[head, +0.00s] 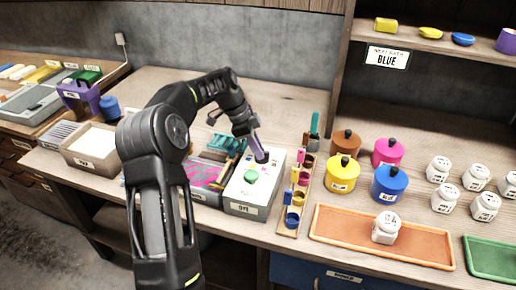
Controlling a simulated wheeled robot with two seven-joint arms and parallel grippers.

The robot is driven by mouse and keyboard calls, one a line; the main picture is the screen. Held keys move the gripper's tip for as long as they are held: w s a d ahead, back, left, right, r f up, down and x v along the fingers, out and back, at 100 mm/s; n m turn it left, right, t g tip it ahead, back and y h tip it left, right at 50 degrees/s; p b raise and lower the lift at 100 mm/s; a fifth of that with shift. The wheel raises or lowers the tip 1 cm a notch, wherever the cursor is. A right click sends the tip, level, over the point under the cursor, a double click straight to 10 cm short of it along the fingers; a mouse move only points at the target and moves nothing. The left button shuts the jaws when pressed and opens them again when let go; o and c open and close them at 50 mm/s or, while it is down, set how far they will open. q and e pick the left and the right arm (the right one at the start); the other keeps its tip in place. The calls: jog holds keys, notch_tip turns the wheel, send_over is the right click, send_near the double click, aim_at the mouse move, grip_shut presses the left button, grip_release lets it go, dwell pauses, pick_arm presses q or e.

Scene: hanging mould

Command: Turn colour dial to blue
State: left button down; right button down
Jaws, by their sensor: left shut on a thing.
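A pale box (242,208) with a front label stands on the bench at the middle. A green button (251,176) is on its top. A small dark knob (262,157), which looks like the colour dial, is behind the button near the box's back edge. My left gripper (257,147) reaches down over the box from the left, its purplish tips shut at this knob. The tips hide part of it, and I cannot read any dial marking. My right gripper is not in view.
A sign (386,58) reads BLUE. Right of the box are a narrow rack of small coloured pots (292,219), lidded yellow (342,174) and blue (389,184) pots, white jars, and an orange tray (335,232). A grey tray with pink marks (207,174) is left of the box.

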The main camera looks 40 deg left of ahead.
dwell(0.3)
pick_arm(q)
jog(key=c, duration=1.4)
grip_release()
jog(key=shift+c, duration=0.2)
jog(key=v, duration=0.7)
jog(key=shift+a+r, duration=0.2)
jog(key=shift+r, duration=0.15)
jog(key=shift+s, duration=0.15)
